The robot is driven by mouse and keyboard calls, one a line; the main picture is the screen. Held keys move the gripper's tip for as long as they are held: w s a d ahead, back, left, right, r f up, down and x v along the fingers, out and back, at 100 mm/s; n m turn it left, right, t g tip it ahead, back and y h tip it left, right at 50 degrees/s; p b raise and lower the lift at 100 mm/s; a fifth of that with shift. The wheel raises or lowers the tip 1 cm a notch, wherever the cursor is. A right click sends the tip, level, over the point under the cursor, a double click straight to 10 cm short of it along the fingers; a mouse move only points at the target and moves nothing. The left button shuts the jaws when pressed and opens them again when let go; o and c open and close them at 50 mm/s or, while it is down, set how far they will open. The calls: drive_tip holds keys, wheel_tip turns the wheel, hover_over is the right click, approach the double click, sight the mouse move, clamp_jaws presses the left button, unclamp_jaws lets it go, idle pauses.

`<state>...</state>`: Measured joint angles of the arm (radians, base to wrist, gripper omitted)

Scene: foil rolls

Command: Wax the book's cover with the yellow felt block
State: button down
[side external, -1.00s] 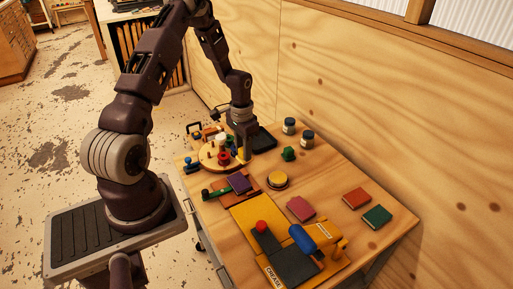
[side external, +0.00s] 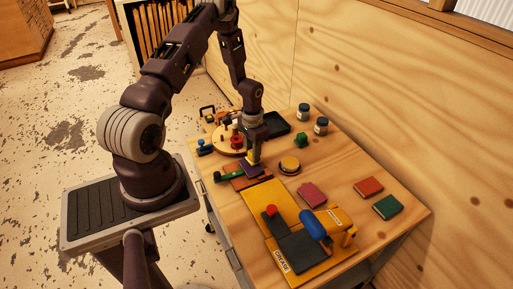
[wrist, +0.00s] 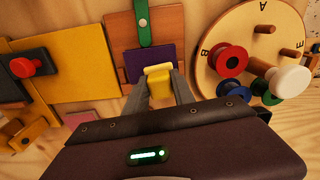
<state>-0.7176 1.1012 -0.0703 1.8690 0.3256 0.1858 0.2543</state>
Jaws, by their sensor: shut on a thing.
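My gripper (side external: 253,157) is shut on the yellow felt block (wrist: 159,76), which sits between the fingertips in the wrist view. The purple book (wrist: 137,64) lies on a brown wooden board (wrist: 158,22), with a green strap (wrist: 144,22) reaching its edge. In the side view the purple book (side external: 251,169) is right below the gripper. The block overlaps the book's right part in the wrist view. I cannot tell whether the block touches the cover. The block's underside is hidden.
A round lettered wooden disc (wrist: 238,22) with colored spools stands close to the gripper. A round yellow-topped tin (side external: 289,166) and a yellow base with a dark plate (side external: 298,250) are nearby. Pink (side external: 312,194), orange (side external: 368,188) and green (side external: 388,207) books lie to the right.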

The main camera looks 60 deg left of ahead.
drive_tip(key=s, duration=0.1)
drive_tip(key=s+r, duration=0.1)
drive_tip(key=s, duration=0.1)
drive_tip(key=shift+s, duration=0.15)
drive_tip(key=shift+s+d, duration=0.15)
drive_tip(key=shift+s, duration=0.9)
drive_tip(key=shift+w+d, duration=0.1)
drive_tip(key=shift+d, duration=0.3)
drive_tip(key=shift+w+d, duration=0.15)
drive_tip(key=shift+w, duration=3.1)
drive_tip(key=shift+w+d, duration=0.1)
drive_tip(key=shift+d, duration=0.55)
drive_tip(key=shift+s+r, duration=0.1)
drive_tip(key=shift+s, duration=3.35)
drive_tip(key=shift+w+f, duration=0.1)
drive_tip(key=shift+f, duration=0.1)
wheel_tip(320, 180, up, 7)
